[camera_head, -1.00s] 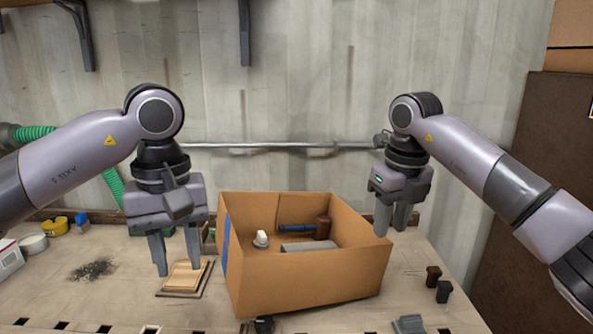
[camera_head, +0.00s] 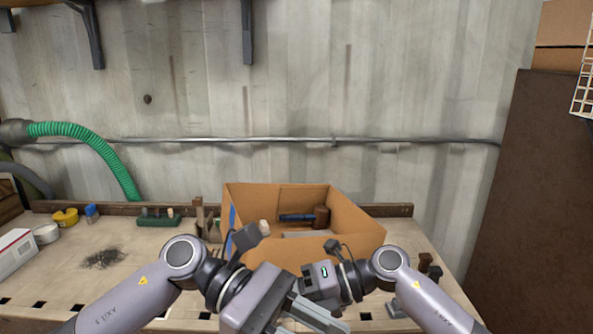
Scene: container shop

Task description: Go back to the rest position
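My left gripper (camera_head: 318,314) is folded inward low in front of the cardboard box (camera_head: 357,238), its fingers toward the lower right. I cannot tell how far apart its fingers are. My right gripper (camera_head: 316,284) is folded inward too, just behind the left one in the picture. Its fingers are mostly hidden. Nothing is seen held in either gripper. The open box stands on the workbench (camera_head: 165,262). Inside it are a mallet with a dark head (camera_head: 321,217) and blue handle, and a small white item (camera_head: 264,227); the box's lower front is hidden by my arms.
On the bench's left are a white box (camera_head: 14,252), a tape roll (camera_head: 46,234), a yellow item (camera_head: 65,218) and a dark scattered patch (camera_head: 102,259). A green hose (camera_head: 95,138) hangs at left. A brown panel (camera_head: 522,200) stands at right.

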